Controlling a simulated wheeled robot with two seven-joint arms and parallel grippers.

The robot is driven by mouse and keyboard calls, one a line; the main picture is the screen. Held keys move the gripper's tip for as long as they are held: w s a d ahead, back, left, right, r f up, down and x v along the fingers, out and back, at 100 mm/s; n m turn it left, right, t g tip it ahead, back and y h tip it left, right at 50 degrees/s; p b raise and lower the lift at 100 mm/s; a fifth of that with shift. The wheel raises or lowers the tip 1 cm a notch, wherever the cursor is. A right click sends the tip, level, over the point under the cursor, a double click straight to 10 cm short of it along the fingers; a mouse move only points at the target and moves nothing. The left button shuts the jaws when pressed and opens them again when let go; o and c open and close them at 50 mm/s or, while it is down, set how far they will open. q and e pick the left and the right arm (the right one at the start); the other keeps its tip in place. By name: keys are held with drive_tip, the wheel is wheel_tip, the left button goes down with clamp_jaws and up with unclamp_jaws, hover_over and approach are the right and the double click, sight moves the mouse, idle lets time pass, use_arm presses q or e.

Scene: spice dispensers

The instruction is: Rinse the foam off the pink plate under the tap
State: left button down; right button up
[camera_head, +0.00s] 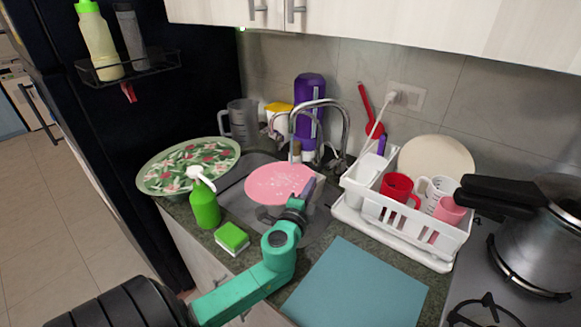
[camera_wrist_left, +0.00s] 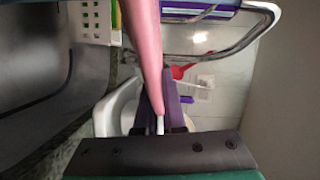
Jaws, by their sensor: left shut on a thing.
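The pink plate (camera_head: 278,184) has white foam spots on its upper face and is held over the sink (camera_head: 238,203). My left gripper (camera_head: 308,190) is shut on the plate's right edge. In the left wrist view the plate (camera_wrist_left: 146,50) shows edge-on, running into the purple fingers of my left gripper (camera_wrist_left: 163,110). The metal tap (camera_head: 345,125) arches up behind the plate, and its curved pipe also shows in the left wrist view (camera_wrist_left: 262,30). I cannot tell whether water runs. My right gripper is not in view.
A white dish rack (camera_head: 400,215) with cups stands right of the sink. A green soap bottle (camera_head: 205,207) and a sponge (camera_head: 232,238) stand at the sink's front left. A floral tray (camera_head: 155,180) lies behind them. A teal mat (camera_head: 358,285) lies clear in front.

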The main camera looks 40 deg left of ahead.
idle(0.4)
use_arm(q)
drive_tip(key=shift+s+d+r, duration=0.1)
drive_tip(key=shift+s+r, duration=0.15)
drive_tip(key=shift+r, duration=0.05)
drive_tip(key=s+r+p, duration=0.1)
drive_tip(key=s, duration=0.1)
drive_tip(key=s+d+r+p, duration=0.1)
drive_tip(key=s+r+p, duration=0.1)
drive_tip(key=shift+s+d+r, duration=0.15)
drive_tip(key=shift+d+r, duration=0.05)
drive_tip(key=shift+r, duration=0.05)
idle(0.3)
